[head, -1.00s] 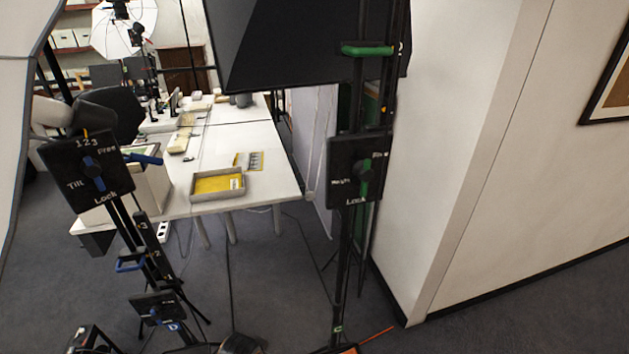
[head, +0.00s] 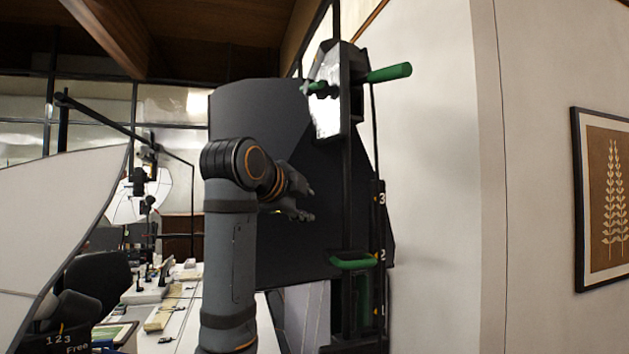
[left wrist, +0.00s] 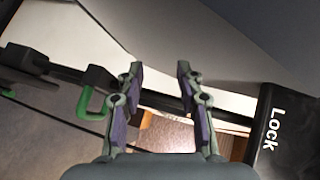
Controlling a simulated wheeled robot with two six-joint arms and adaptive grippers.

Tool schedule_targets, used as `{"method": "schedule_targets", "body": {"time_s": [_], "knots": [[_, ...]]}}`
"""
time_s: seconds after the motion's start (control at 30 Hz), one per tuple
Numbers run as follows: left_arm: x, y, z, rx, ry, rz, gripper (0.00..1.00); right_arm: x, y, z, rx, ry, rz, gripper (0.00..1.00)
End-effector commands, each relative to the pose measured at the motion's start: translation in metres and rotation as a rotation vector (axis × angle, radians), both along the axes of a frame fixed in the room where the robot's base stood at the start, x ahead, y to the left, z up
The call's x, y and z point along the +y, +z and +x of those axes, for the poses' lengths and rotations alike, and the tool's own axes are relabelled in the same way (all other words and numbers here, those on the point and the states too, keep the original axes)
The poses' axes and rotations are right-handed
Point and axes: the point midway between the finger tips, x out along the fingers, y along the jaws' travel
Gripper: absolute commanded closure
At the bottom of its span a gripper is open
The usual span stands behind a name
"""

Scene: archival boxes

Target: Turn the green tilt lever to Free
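The green tilt lever (head: 318,87) appears as a short green piece on the face of a dark panel (head: 330,108) high on the stand. Glare whitens that face, so its lettering and the lever's setting cannot be read. A long green bar (head: 388,72) sticks out to the right behind the panel. My left gripper (head: 309,203) is below and slightly left of the panel, apart from it, open and empty. In the left wrist view its fingers (left wrist: 160,85) are spread, and a dark panel marked "Lock" (left wrist: 273,130) shows at right. My right gripper is not in view.
A large black softbox (head: 260,115) stands behind my left arm. A green U-shaped handle (head: 354,261) juts from the post below my gripper. A white wall (head: 440,150) with a framed picture is at right. A blue-fitted stand's panel (head: 65,340) shows at lower left.

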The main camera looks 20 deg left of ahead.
Motion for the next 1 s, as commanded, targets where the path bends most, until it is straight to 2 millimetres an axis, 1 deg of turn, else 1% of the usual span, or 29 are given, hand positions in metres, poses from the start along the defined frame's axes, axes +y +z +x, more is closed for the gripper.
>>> {"method": "schedule_targets", "body": {"time_s": [0.03,0.07,0.1,0.17,0.2,0.3,0.37,0.43,0.53,0.6,0.67,0.73,0.9,1.0], "knots": [[-0.004,0.048,-0.021,-0.066,-0.026,0.06,0.64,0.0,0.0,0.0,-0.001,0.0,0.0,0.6],[-0.006,0.074,-0.034,-0.102,-0.042,0.104,0.64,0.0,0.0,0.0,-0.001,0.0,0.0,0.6],[-0.009,0.106,-0.054,-0.146,-0.06,0.162,0.64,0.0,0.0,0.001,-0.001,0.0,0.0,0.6],[-0.013,0.146,-0.082,-0.203,-0.082,0.24,0.64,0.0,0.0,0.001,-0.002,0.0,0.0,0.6],[-0.016,0.167,-0.099,-0.237,-0.093,0.286,0.64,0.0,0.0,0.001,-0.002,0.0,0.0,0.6],[-0.02,0.203,-0.133,-0.295,-0.109,0.37,0.64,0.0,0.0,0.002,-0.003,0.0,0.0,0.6],[-0.022,0.214,-0.145,-0.313,-0.114,0.399,0.64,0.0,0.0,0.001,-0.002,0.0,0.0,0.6],[-0.023,0.22,-0.151,-0.324,-0.116,0.417,0.64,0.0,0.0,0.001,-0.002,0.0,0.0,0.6],[-0.023,0.222,-0.152,-0.327,-0.116,0.42,0.64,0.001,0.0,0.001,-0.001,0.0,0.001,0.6],[-0.023,0.223,-0.148,-0.326,-0.116,0.419,0.64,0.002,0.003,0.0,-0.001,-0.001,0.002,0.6],[-0.024,0.224,-0.141,-0.325,-0.116,0.419,0.64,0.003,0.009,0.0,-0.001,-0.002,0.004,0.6],[-0.026,0.225,-0.128,-0.323,-0.116,0.419,0.64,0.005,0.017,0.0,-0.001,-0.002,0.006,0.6],[-0.032,0.227,-0.091,-0.324,-0.117,0.418,0.64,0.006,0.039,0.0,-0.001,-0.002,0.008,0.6],[-0.035,0.226,-0.072,-0.324,-0.116,0.419,0.64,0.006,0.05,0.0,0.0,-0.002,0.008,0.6]]}}
